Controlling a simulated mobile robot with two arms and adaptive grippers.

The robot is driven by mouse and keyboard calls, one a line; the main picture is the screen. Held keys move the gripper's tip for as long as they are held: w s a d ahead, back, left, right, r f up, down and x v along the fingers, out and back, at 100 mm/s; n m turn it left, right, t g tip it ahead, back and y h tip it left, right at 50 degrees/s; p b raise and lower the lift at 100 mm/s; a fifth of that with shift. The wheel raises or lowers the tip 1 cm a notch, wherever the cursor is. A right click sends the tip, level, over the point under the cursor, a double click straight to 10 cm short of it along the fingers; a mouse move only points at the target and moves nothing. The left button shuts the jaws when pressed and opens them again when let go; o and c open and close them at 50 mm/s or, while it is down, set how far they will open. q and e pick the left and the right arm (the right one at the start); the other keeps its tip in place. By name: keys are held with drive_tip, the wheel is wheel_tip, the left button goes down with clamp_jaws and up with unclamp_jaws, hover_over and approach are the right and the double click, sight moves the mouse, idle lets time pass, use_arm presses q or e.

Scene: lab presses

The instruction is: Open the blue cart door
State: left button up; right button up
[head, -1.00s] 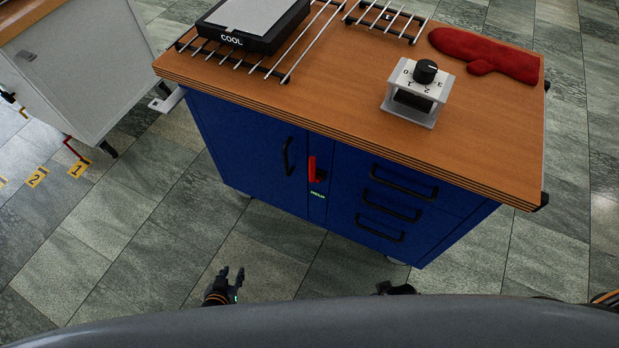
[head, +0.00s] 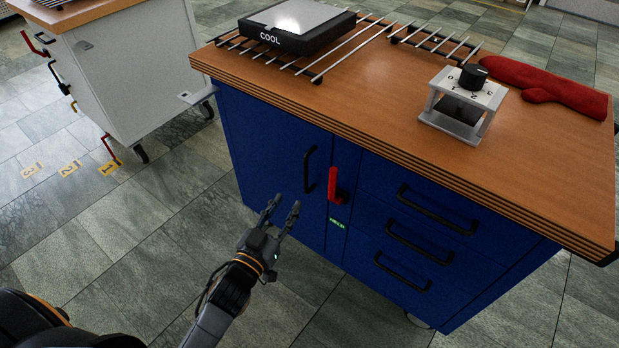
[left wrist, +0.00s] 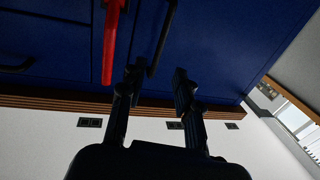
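The blue cart (head: 285,145) stands ahead with a wooden top. Its door, at the left of the front, is closed and has a black vertical handle (head: 309,170). A red lever (head: 333,187) hangs beside the handle, with a small green label below it. My left gripper (head: 282,214) is open and empty, in front of the door, below and left of the handle and apart from it. In the left wrist view, which looks upside down, the black handle (left wrist: 162,38) lies between and beyond the fingers, with the red lever (left wrist: 111,42) to the left. My right gripper is not visible.
Three black drawer handles (head: 419,241) are on the cart's right side. On top are a COOL plate (head: 295,25), metal racks, a dial stand (head: 462,104) and a red mitt (head: 550,85). A white cart (head: 130,75) stands at left. The floor between is clear.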

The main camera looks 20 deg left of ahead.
sight(305, 177)
use_arm(q)
drive_tip(key=w, duration=0.3)
drive_tip(key=w+d+b, duration=0.1)
drive_tip(key=w, duration=0.7)
drive_tip(key=shift+d+b, duration=0.35)
clamp_jaws()
